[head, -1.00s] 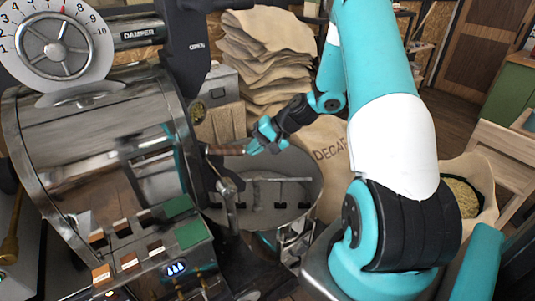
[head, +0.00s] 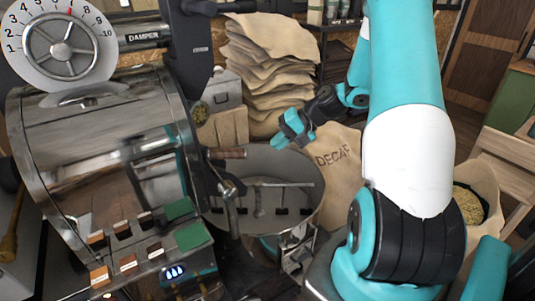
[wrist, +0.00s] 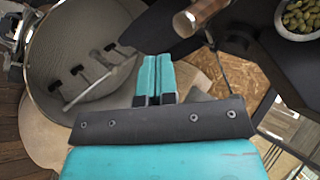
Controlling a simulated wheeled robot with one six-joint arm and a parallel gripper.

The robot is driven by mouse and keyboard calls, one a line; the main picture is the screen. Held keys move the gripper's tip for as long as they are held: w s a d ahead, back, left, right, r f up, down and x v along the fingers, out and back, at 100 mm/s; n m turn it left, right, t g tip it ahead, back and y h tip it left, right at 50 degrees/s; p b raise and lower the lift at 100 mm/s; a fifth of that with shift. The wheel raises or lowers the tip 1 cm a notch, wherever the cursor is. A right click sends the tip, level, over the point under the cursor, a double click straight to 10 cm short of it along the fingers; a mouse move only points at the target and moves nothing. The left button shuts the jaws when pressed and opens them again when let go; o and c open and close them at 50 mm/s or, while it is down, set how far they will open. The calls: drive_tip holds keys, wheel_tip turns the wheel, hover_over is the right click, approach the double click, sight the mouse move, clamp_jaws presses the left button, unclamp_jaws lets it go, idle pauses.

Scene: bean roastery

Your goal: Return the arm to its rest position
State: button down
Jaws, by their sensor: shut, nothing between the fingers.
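My gripper (head: 281,142) is teal and black and hangs above the back rim of the round cooling tray in the head view. In the wrist view the two teal fingers (wrist: 155,80) lie side by side, closed together with nothing between them. My arm reaches from the right side of the head view, up and over to the gripper. The gripper is apart from the wooden-tipped handle (head: 226,154) on the roaster front, which lies to its left.
The roaster drum (head: 100,140) fills the left. The cooling tray (head: 295,190) with stirring arms lies below the gripper. Stacked sacks (head: 265,75), a DECAF sack (head: 335,170) and an open sack of beans (head: 485,170) stand around. In the wrist view a bowl of green beans (wrist: 300,15) shows.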

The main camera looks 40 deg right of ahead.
drive_tip(key=d+f+v, duration=0.1)
drive_tip(key=v, duration=0.5)
drive_tip(key=s+a+r+n+g+b, duration=0.1)
drive_tip(key=a+r+n+g, duration=0.2)
drive_tip(key=a, duration=0.9)
drive_tip(key=s+a+r+n+g+b, duration=0.1)
drive_tip(key=a+r+n+g, duration=0.3)
drive_tip(key=a, duration=0.9)
drive_tip(key=s+a+n+h+b, duration=0.1)
drive_tip(key=s+a+n+h, duration=0.1)
drive_tip(key=s+a+n, duration=0.6)
drive_tip(key=s+a+r, duration=0.1)
drive_tip(key=s+a, duration=0.2)
drive_tip(key=s, duration=0.4)
drive_tip(key=shift+a+n+t+h, duration=0.25)
drive_tip(key=shift+n+t+h, duration=0.05)
drive_tip(key=shift+s, duration=0.15)
